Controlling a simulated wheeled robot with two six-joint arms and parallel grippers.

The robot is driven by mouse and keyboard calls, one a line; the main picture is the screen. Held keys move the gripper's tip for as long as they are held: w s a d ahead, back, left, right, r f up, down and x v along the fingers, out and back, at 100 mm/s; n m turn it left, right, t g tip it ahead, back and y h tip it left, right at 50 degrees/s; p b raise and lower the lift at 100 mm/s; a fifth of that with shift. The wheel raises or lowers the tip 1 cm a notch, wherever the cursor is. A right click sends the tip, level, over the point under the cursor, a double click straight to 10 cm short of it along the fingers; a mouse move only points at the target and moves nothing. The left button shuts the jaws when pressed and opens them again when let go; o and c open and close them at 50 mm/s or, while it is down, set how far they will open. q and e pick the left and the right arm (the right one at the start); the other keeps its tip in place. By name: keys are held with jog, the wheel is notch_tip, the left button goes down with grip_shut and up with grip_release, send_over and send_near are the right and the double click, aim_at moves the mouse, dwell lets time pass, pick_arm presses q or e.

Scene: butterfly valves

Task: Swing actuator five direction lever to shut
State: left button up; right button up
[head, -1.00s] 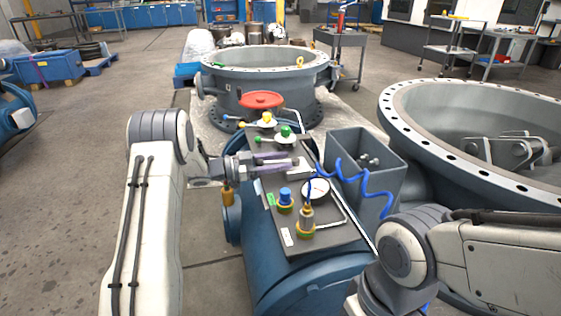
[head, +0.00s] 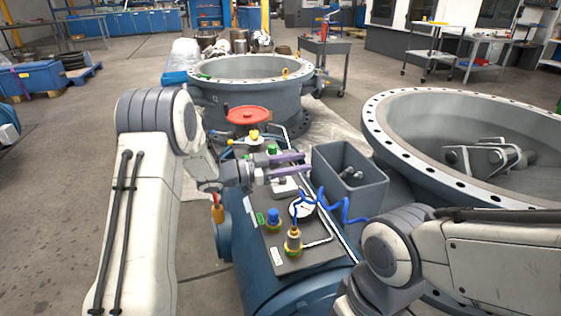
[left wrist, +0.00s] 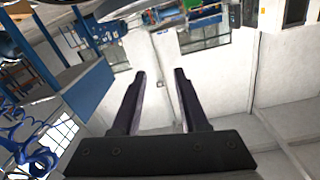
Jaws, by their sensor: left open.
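The blue actuator (head: 262,283) carries a dark top panel (head: 318,258). On its far part are a lever with a yellow hub (head: 254,136) and, nearer, a lever with a green hub (head: 272,150), largely hidden behind my left gripper. I cannot read any number on the actuator or tell which lever position is shut. My left gripper (head: 307,165) is open, its purple-grey fingers reaching right above the panel, near the green hub. No object shows between the fingers in the left wrist view (left wrist: 160,74). My right arm enters at lower right; its gripper is out of view.
A red handwheel (head: 247,115) stands beyond the levers. A grey box (head: 352,190) is to the right. Large flanged valve bodies stand behind (head: 250,95) and right (head: 400,135).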

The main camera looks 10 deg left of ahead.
pick_arm(q)
jog(key=shift+s+d+r, duration=0.2)
jog(key=shift+d+r, duration=0.15)
jog(key=shift+d, duration=0.25)
jog(key=shift+s+d+r, duration=0.2)
jog(key=shift+d+r, duration=0.1)
jog(key=shift+d, duration=0.25)
